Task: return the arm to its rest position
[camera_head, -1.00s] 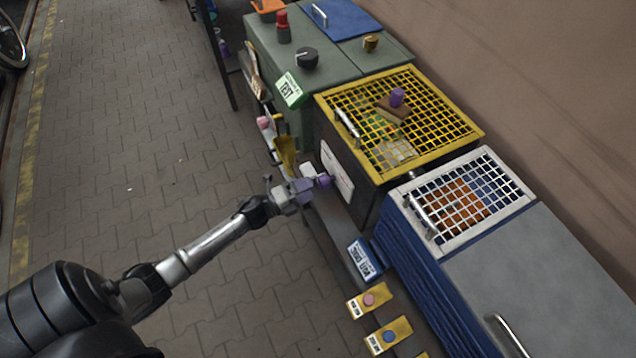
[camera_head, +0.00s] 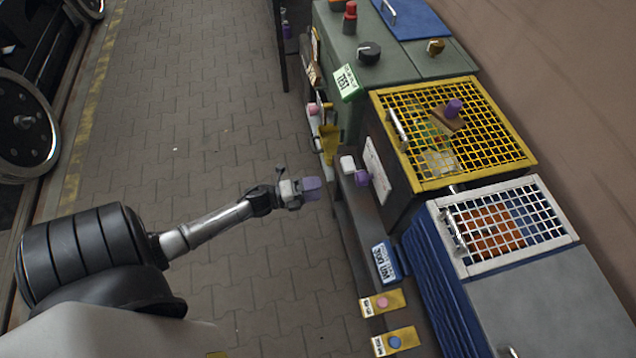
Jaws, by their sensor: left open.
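My left arm comes in from the left, and its gripper (camera_head: 306,188) hangs over the paved floor, left of the cabinets. The gripper is small in this view; its jaws are open, with a purple part at the tip end. My right gripper is not in view.
A green cabinet (camera_head: 400,66) with a TEST label (camera_head: 347,82) stands at the back. A white-grid blue bin (camera_head: 470,262) is at the right. Yellow button plates (camera_head: 382,303) jut out below. Wheels (camera_head: 22,125) stand at the far left. The pavement (camera_head: 190,120) between is clear.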

